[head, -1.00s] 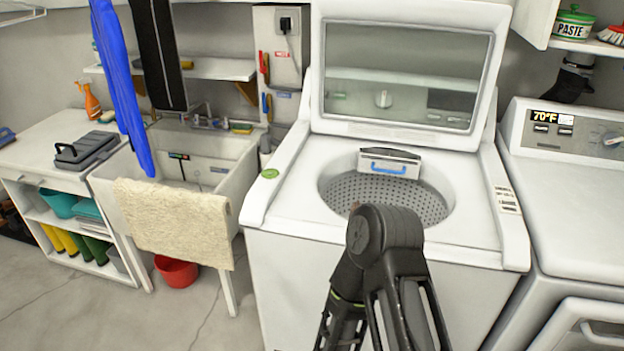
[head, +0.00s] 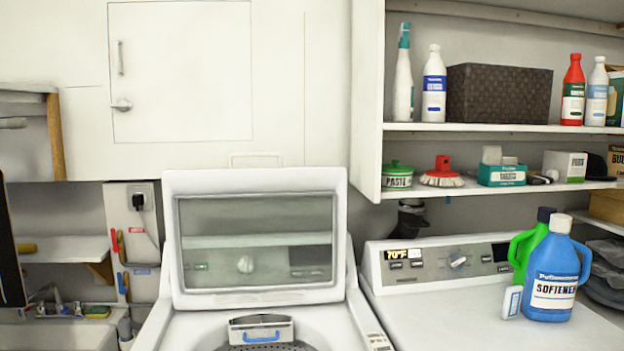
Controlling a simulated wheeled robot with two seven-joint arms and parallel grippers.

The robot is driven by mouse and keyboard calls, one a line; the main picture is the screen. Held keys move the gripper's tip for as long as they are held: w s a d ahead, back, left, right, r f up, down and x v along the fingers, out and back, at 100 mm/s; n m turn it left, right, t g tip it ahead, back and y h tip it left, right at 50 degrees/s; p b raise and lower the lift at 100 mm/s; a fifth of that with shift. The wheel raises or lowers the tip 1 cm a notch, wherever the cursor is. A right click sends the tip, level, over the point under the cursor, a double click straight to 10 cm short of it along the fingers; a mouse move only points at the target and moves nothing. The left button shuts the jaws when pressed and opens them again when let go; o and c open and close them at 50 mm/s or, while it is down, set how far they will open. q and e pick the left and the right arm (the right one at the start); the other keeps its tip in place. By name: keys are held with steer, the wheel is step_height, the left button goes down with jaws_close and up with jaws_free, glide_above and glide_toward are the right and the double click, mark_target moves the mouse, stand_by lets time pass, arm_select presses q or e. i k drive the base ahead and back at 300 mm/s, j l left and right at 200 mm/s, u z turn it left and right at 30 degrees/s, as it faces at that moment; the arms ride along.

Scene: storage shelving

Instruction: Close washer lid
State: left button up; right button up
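The washer (head: 185,335) stands at the bottom centre of the head view, with its front cut off by the lower edge. Its lid (head: 256,183) is open and upright, a white frame around a glass pane. The tub opening shows below it, with a dispenser (head: 260,329) with a blue handle at its back edge. Neither of my grippers is in view.
A dryer (head: 440,305) stands to the right, carrying a blue softener bottle (head: 556,275) and a green bottle (head: 528,248). Shelves (head: 470,128) with bottles and boxes hang above it. A closed wall cabinet (head: 182,70) is above the lid. A sink area (head: 70,312) is at left.

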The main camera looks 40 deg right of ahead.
mark_target(280, 181)
steer(key=l+z, duration=0.15)
steer(key=z, duration=0.2)
steer(key=i+l+z, duration=0.1)
steer(key=z, duration=0.25)
steer(key=i+z, duration=0.15)
steer(key=z, duration=0.2)
steer(key=k+j+z, duration=0.2)
steer(key=i+l, duration=0.1)
